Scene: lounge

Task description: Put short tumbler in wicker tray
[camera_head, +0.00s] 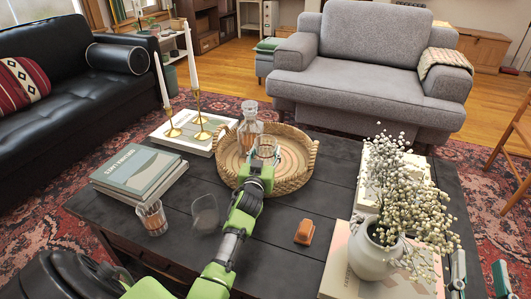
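A short clear glass tumbler (266,147) shows over the middle of the round wicker tray (309,175), just beside the decanter. My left arm reaches in from the lower left, and my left gripper (264,166) is right at the tumbler, above the tray's near part. Its fingers are mostly hidden by the wrist, so I cannot tell whether they grip the glass or whether the glass touches the tray floor. My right gripper (479,278) is at the lower right edge, with its two fingers apart and nothing between them.
A glass decanter (250,132) stands in the tray. A ribbed glass (152,218), a clear glass (205,213), stacked books (140,172), brass candlesticks (201,130), a small orange-brown object (304,232) and a white flower vase (374,252) stand on the dark table (285,255).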

